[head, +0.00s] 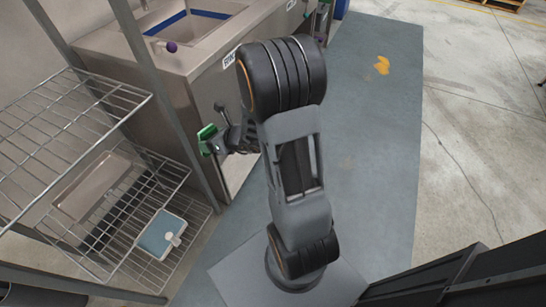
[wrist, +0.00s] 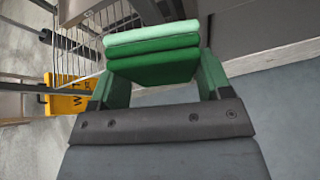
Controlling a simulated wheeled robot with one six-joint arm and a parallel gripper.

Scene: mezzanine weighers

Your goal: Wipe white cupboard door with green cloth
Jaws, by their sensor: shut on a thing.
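The green cloth (wrist: 152,58) is a folded pad in two shades of green, held between the green fingers of my gripper (wrist: 158,84) in the wrist view. In the head view the cloth (head: 207,132) shows at the end of my gripper (head: 213,143), left of my arm. A pale panel (head: 238,172) on the front of the sink unit looks like the cupboard door; my arm and gripper hide part of it. I cannot tell whether the cloth touches the door.
A wire shelf rack (head: 75,130) stands close at the left, with a metal tray (head: 92,187) and a blue-and-white item (head: 161,235) on it. The steel sink unit (head: 180,60) is behind. A yellow sign (wrist: 72,98) shows in the wrist view.

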